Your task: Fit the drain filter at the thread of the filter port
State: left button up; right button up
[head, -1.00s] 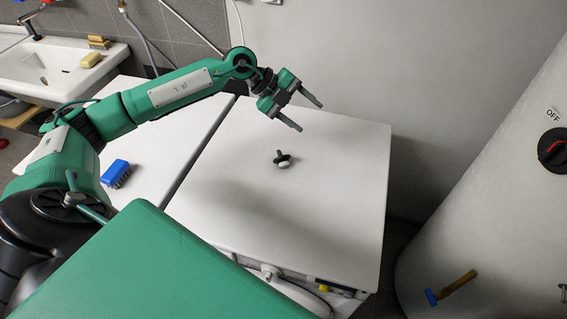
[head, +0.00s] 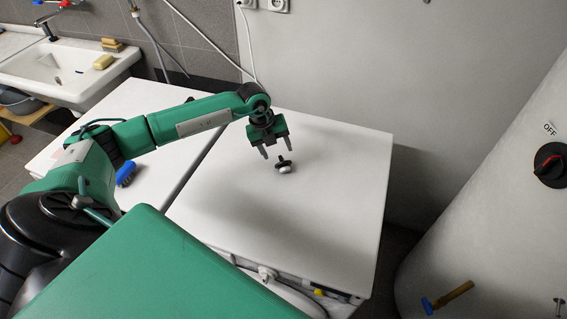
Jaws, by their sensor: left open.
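The drain filter (head: 284,167), a small dark piece with a white knob, lies on the white top of the right-hand appliance (head: 330,220). My left gripper (head: 277,152) is open and points downward just behind and above the filter. Its two fingers are spread, with nothing between them. I cannot tell how high the fingertips are above the top. The filter port's thread cannot be made out; only the upper front edge of the appliance shows. My right gripper is not in view.
A blue brush (head: 125,173) lies on the left-hand white top. A sink (head: 70,70) with soap stands at the back left. A large grey tank (head: 490,210) with a red and black knob (head: 551,164) stands at the right. The top around the filter is clear.

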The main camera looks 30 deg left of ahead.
aim_at(281, 158)
pick_arm(q)
jog(key=x, duration=0.1)
jog(key=p+x, duration=0.1)
jog(key=x, duration=0.1)
jog(key=p+x, duration=0.1)
jog(key=shift+s+d+f, duration=0.25)
jog(key=shift+d+f, duration=0.05)
jog(key=shift+d, duration=0.15)
jog(key=shift+f, duration=0.35)
jog(key=c, duration=0.8)
jog(key=shift+c, duration=0.2)
